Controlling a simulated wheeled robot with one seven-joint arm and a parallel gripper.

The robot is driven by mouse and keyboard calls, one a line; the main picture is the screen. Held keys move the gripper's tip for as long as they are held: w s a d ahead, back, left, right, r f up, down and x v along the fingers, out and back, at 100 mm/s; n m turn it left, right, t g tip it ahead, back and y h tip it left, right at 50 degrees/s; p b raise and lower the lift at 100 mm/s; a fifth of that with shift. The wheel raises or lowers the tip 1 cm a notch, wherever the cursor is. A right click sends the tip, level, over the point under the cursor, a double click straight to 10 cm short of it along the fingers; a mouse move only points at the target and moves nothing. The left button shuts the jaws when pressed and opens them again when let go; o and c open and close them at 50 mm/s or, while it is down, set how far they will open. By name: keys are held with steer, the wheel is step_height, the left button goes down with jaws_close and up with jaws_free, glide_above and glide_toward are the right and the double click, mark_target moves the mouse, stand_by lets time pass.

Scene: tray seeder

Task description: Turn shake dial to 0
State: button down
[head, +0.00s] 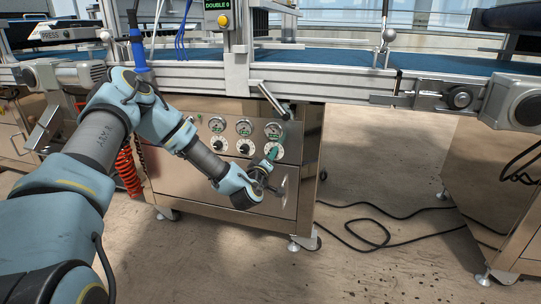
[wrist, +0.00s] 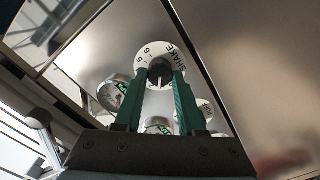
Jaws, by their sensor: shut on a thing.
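The shake dial (wrist: 150,51) is a white disc with a black knob, fixed to the steel panel. The word SHAKE and a few numbers show on its rim in the wrist view; the lower part of the scale is hidden. My gripper (wrist: 162,77) has its green fingers on both sides of the knob and is shut on it. A light mark on the knob points down the picture, but I cannot tell which number it meets. In the head view my gripper (head: 272,158) is at the rightmost dial of the panel and covers part of it.
Two more dials, a left one (head: 217,144) and a middle one (head: 245,146), sit on the same panel below round gauges (head: 244,127). The conveyor's metal rail (head: 330,86) runs above the cabinet. Black cables (head: 375,232) lie on the floor to the right.

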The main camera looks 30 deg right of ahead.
steer(key=shift+a+f+n, duration=0.1)
steer(key=shift+f+n, duration=0.05)
steer(key=shift+n, duration=3.65)
steer(key=c, duration=0.5)
jaws_free()
steer(key=shift+s+p, duration=0.1)
steer(key=shift+p, duration=0.2)
steer(key=p+v, duration=0.1)
steer(key=v, duration=0.9)
steer(key=shift+s+a+p, duration=0.2)
steer(key=shift+a+p, duration=0.05)
steer(key=shift+p, duration=0.15)
